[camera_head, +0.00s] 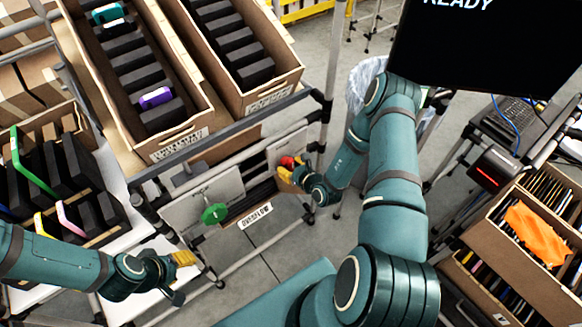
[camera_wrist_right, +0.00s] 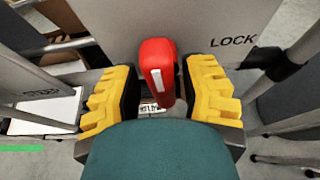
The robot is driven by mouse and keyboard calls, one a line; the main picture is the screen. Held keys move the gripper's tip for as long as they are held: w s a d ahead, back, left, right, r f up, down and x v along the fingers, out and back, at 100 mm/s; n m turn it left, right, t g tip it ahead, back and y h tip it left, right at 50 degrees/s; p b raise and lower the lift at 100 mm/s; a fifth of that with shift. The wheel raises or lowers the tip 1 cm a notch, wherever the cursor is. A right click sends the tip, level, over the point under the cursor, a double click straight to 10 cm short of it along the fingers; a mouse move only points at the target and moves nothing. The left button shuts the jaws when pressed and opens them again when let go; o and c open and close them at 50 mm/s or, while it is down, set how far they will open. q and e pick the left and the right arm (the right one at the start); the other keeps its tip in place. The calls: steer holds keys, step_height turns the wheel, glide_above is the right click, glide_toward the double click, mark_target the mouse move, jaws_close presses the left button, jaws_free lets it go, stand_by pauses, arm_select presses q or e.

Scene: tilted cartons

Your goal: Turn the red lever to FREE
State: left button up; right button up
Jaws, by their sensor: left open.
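The red lever (camera_head: 288,161) is on a grey panel at the front of the shelf frame. In the right wrist view the red lever (camera_wrist_right: 158,68) points up, with the word LOCK (camera_wrist_right: 233,41) on the panel to its right. My right gripper (camera_head: 291,172) is at the lever; its yellow fingers (camera_wrist_right: 160,100) stand on both sides of it, with a narrow gap visible on the right. Whether the left finger touches is unclear. My left gripper (camera_head: 186,272) is open and empty at lower left, away from the lever. I cannot read a FREE label.
A green knob (camera_head: 214,214) sits on a panel left of the OVERFLOW label (camera_head: 255,216). Tilted cartons (camera_head: 180,141) with dark items stand above. A carton with an orange cloth (camera_head: 537,236) is at right. A dark READY screen (camera_head: 490,50) hangs at upper right.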

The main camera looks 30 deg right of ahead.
steer(key=shift+o, duration=0.2)
steer(key=shift+w, duration=0.1)
steer(key=shift+s+d, duration=0.1)
steer(key=shift+s, duration=0.25)
steer(key=v, duration=1.1)
steer(key=shift+s+r, duration=0.15)
steer(key=shift+r, duration=0.05)
